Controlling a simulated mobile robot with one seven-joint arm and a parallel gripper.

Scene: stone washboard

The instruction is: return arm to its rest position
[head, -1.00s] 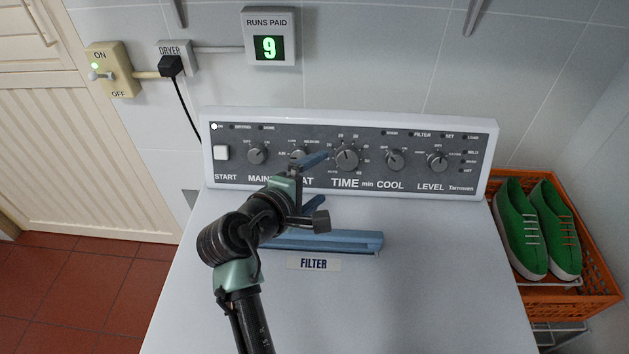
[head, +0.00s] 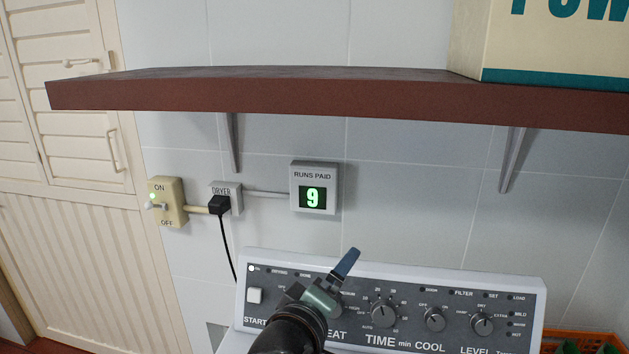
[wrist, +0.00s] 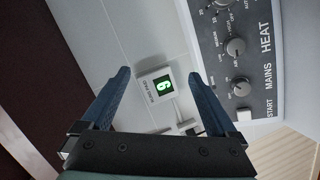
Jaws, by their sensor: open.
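My gripper (head: 345,264) is raised in front of the dryer's control panel (head: 460,295), hiding part of the panel around the HEAT knob. In the wrist view my gripper (wrist: 160,95) shows two blue fingers spread wide with nothing between them. Beyond the fingers is the RUNS PAID box (wrist: 155,85) with a lit green digit. In the head view the RUNS PAID box (head: 313,188) reads 9. My arm reaches up from the bottom edge of the head view.
A dark red shelf (head: 330,92) juts from the wall above the panel and carries a large cream box (head: 560,45). The ON/OFF switch (head: 166,202) has a green light, with the dryer plug (head: 219,205) beside it. Open space lies before the tiled wall.

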